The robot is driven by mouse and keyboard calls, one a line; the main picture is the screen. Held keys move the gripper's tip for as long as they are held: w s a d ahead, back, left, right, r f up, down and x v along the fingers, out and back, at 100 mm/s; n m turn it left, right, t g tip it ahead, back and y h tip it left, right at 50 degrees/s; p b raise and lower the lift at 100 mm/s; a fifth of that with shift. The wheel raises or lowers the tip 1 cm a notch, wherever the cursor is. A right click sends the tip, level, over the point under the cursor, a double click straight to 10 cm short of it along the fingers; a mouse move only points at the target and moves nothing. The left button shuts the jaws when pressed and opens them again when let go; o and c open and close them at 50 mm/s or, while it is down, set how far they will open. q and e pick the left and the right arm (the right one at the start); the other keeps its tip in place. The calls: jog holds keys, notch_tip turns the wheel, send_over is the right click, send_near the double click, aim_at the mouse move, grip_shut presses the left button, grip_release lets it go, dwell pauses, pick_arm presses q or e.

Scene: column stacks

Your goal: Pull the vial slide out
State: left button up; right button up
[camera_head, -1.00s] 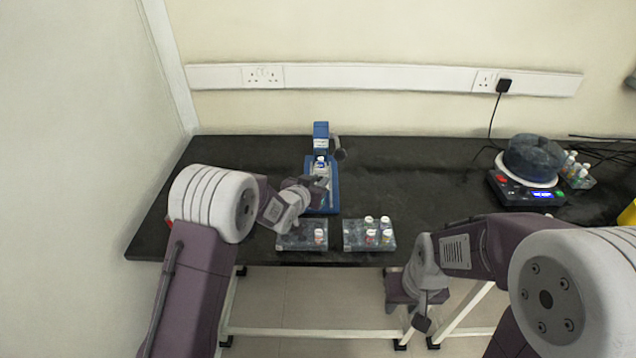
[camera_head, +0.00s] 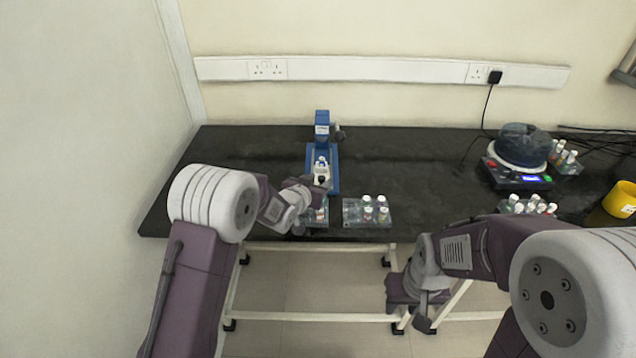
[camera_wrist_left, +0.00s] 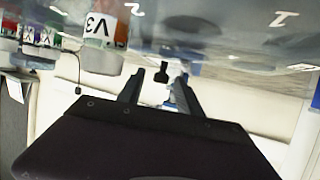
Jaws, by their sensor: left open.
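The blue device (camera_head: 322,117) stands on the bench, its upright tower at the back and its blue base reaching forward. The pale vial slide (camera_head: 321,175) lies on that base, with a blue-and-white vial on it, in front of the tower. My left gripper (camera_head: 322,187) is at the slide's front end, over the near left rack; its fingers are small here. In the left wrist view my left gripper (camera_wrist_left: 158,80) is open, with a dark knob-like piece (camera_wrist_left: 162,88) showing between the fingers; contact cannot be told. My right gripper (camera_head: 424,312) hangs before the bench, jaws unclear.
The near left rack (camera_head: 318,221) is partly hidden by my left arm. Another rack (camera_head: 352,217) with several vials is right of it. A labelled vial (camera_wrist_left: 103,40) is close in the left wrist view.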

pick_arm(q)
jog(key=v, duration=0.9)
